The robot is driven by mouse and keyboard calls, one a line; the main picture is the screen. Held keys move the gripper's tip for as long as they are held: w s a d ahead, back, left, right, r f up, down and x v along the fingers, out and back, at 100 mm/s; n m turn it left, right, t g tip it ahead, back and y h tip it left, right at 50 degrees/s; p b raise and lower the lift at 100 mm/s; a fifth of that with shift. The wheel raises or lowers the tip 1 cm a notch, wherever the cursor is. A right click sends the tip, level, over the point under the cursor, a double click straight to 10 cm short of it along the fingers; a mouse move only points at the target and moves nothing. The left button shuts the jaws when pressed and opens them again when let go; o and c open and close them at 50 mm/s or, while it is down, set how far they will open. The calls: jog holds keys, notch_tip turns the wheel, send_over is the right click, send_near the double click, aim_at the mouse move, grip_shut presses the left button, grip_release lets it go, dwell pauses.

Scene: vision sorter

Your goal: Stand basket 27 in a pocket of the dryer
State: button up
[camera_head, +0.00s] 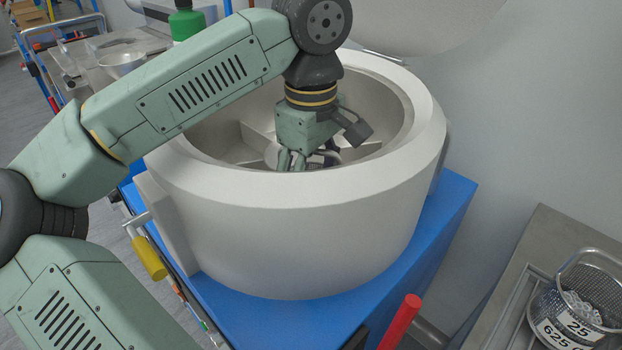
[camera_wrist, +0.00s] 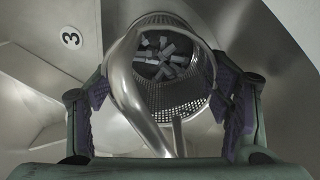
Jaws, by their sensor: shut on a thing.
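The dryer (camera_head: 290,235) is a wide white round drum, open at the top, with metal dividers inside. My gripper (camera_head: 305,160) reaches down inside it, near the front wall. In the wrist view a mesh metal basket (camera_wrist: 195,107) with a thick tubular handle (camera_wrist: 135,90) lies between the purple-padded fingers. My gripper is shut on this basket; the exact contact is unclear. Several small grey metal pieces (camera_wrist: 165,57) are in it. Its label cannot be read. Whether the basket touches the pocket floor is hidden.
The lifted pale lid (camera_head: 425,20) hangs above the dryer at the back. The dryer stands on a blue base (camera_head: 450,200). A green-capped bottle (camera_head: 186,25) stands behind at left.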

jog(key=o, duration=1.5)
